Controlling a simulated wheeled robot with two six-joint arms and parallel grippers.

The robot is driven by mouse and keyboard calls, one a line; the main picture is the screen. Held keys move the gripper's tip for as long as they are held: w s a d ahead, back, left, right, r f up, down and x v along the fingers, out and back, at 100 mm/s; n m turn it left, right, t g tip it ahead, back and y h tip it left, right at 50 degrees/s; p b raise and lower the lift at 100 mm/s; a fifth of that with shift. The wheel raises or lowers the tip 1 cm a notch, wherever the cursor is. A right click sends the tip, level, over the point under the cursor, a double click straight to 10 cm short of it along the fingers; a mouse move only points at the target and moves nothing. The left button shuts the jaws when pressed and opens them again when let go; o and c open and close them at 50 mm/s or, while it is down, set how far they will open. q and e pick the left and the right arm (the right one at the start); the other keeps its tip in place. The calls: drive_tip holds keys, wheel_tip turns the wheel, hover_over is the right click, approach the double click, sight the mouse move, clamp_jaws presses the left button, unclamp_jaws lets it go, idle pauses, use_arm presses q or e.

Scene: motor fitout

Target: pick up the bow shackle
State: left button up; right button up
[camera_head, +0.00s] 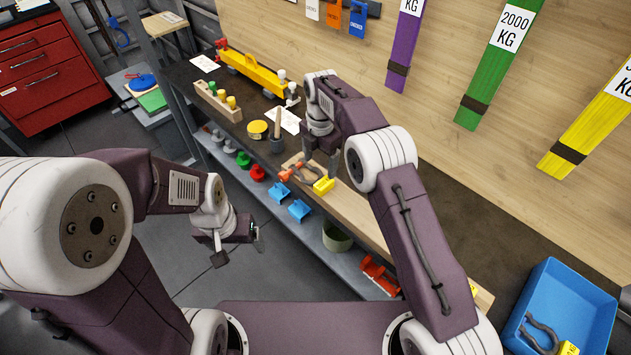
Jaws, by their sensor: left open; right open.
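A bow shackle (307,173) with a grey bow, an orange pin end and a yellow tag (323,186) lies on a wooden board on the workbench. My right gripper (320,163) is open and points down just above the shackle, with its fingers partly in front of it. Whether the fingers touch it cannot be told. My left gripper (238,252) is open and empty, in front of the bench and away from the shackle. A dark, curved metal piece (541,331) with a yellow tag lies in the blue bin (583,277) at lower right.
A yellow beam (252,70), a wooden peg block (217,102) and a yellow tin (257,130) stand farther left on the bench. Coloured slings hang on the wall.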

sight(322, 180)
wheel_tip(322, 180, down, 3)
drive_tip(key=shift+d+f, duration=0.1)
drive_tip(key=shift+f, duration=0.3)
drive_tip(key=f, duration=0.1)
drive_tip(key=f+p, duration=0.1)
drive_tip(key=f, duration=0.2)
drive_tip(key=shift+s+d+f+p, duration=0.1)
drive_tip(key=shift+d+f+p, duration=0.05)
drive_tip(key=shift+d+p, duration=0.15)
drive_tip(key=shift+f, duration=0.45)
drive_tip(key=shift+r, duration=0.1)
drive_tip(key=c, duration=1.6)
drive_tip(key=shift+w+r, duration=0.2)
drive_tip(key=shift+r, duration=0.25)
wheel_tip(322, 180, up, 3)
drive_tip(key=shift+a+r+b, duration=0.1)
drive_tip(key=shift+b, duration=0.45)
drive_tip(key=s+d+r+b, duration=0.1)
drive_tip(key=s+d+r, duration=0.1)
drive_tip(key=d, duration=0.1)
drive_tip(key=s+d+r, duration=0.2)
drive_tip(key=d, duration=0.1)
drive_tip(key=s+d+r+b, duration=0.1)
drive_tip(key=s+d+r, duration=0.1)
drive_tip(key=d+r, duration=0.1)
drive_tip(key=shift+s+d+b, duration=0.25)
drive_tip(key=shift+d+b, duration=0.1)
drive_tip(key=shift+d, duration=0.1)
